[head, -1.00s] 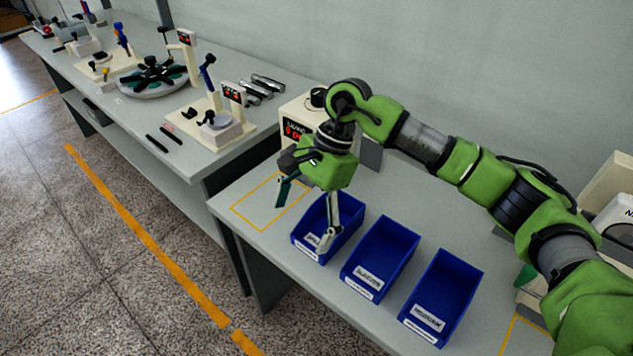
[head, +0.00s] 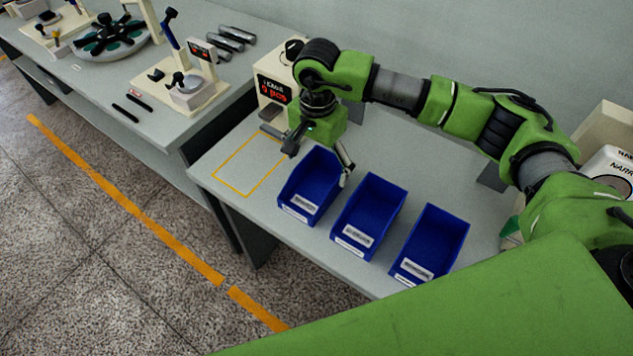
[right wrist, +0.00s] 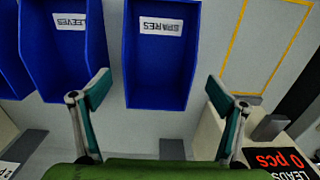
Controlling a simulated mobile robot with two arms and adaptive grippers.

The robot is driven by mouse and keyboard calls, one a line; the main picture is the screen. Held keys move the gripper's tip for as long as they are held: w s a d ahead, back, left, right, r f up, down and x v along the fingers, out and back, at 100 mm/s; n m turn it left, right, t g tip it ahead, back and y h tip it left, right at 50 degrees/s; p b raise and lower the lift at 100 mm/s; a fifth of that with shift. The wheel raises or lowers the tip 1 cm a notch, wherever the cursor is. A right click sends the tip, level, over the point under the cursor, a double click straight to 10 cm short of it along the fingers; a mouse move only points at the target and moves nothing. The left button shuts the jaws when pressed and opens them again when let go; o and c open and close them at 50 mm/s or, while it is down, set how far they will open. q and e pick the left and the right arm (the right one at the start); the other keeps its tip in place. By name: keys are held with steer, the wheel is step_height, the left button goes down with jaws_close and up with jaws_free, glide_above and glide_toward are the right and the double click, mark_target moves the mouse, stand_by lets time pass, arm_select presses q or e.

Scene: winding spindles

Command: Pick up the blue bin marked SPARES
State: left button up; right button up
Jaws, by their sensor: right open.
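The blue bin marked SPARES (right wrist: 162,60) is in the middle of the right wrist view, its label upside down. In the head view this bin (head: 318,178) is the leftmost of three blue bins, beside the yellow outline; its label is too small to read there. My right gripper (head: 308,155) is open and empty near the bin's back end. In the right wrist view its fingers (right wrist: 160,95) are spread wide, one to each side of the bin, with none gripping it. My left gripper is in neither current view.
A second bin, marked SLEEVES (right wrist: 65,50), stands close beside it, and a third bin (head: 432,240) stands farther right. A counter box (head: 280,85) with a red display stands behind. The yellow-outlined patch (head: 230,185) of table is empty.

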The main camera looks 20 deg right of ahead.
mark_target(316, 190)
steer(key=f, duration=0.1)
steer(key=f+p, duration=0.1)
steer(key=f, duration=0.1)
steer(key=shift+s+a+f, duration=0.15)
steer(key=shift+s+f, duration=0.15)
steer(key=shift+f, duration=0.4)
steer(key=c, duration=1.2)
arm_select(q)
steer(key=shift+s+a+r, duration=0.1)
steer(key=shift+s+r, duration=0.75)
arm_select(e)
steer(key=shift+c, duration=0.2)
arm_select(q)
steer(key=shift+w, duration=0.1)
arm_select(e)
steer(key=shift+w+r, duration=0.1)
